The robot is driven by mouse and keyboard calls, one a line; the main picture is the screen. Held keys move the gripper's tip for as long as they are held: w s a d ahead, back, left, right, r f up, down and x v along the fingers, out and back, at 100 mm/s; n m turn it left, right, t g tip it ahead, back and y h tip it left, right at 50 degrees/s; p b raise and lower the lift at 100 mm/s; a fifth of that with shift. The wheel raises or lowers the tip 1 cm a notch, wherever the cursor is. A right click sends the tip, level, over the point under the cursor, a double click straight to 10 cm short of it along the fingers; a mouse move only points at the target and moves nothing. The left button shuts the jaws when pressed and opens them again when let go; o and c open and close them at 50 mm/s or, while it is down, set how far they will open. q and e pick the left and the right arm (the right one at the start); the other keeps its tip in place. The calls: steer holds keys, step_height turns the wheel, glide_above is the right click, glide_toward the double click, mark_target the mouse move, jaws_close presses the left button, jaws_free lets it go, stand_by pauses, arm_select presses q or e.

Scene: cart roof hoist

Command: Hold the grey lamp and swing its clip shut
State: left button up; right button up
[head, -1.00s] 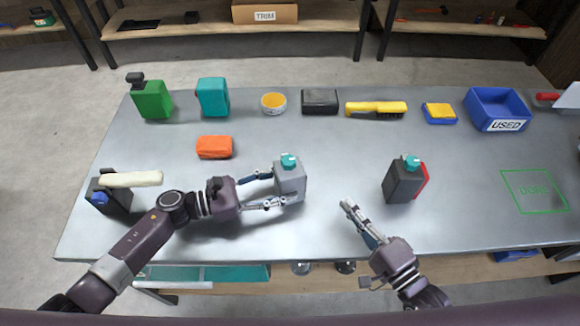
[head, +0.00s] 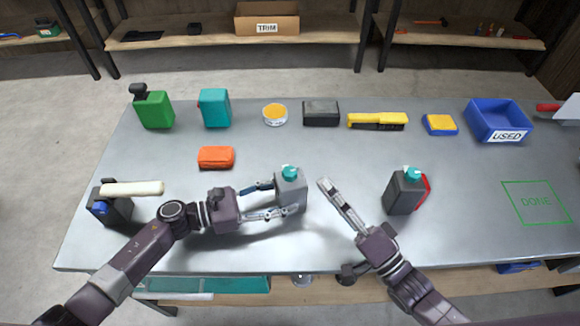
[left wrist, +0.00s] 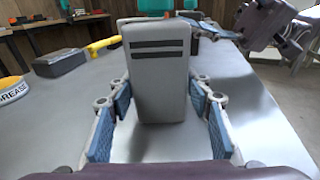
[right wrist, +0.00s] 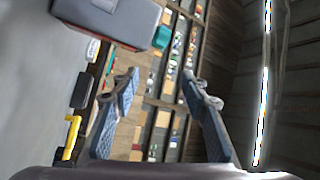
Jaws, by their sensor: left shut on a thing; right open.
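In the left wrist view, the lamp (left wrist: 157,80) fills the space between the fingers and shows two dark stripes. I cannot make out its clip clearly. My right gripper (head: 325,186) is open and empty, just right of the lamp and apart from it. In the right wrist view, the lamp (right wrist: 115,18) shows at the upper left, beyond the open fingers (right wrist: 165,80).
A dark lamp (head: 403,195) with a red part stands to the right. A green DONE outline (head: 535,203) marks clear table. An orange block (head: 216,157) lies behind my left gripper. Several items and a blue USED bin (head: 499,118) line the back.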

steer(key=s+a+r+n+g+y, duration=0.2)
steer(key=a+r+n+g+y, duration=1.05)
steer(key=n, duration=0.85)
steer(key=s+a+r+n+g+h, duration=0.2)
steer(key=s+a+r+n+g, duration=0.35)
steer(key=n+g, duration=0.6)
steer(key=n+t+h, duration=0.7)
steer(key=n+h, duration=1.6)
steer(key=n, duration=0.8)
glide_toward(290, 171)
steer(key=shift+m, duration=0.25)
step_height(290, 171, down, 9)
steer(key=shift+s+a+f, duration=0.1)
steer(key=shift+s, duration=0.05)
steer(key=shift+c, duration=0.5)
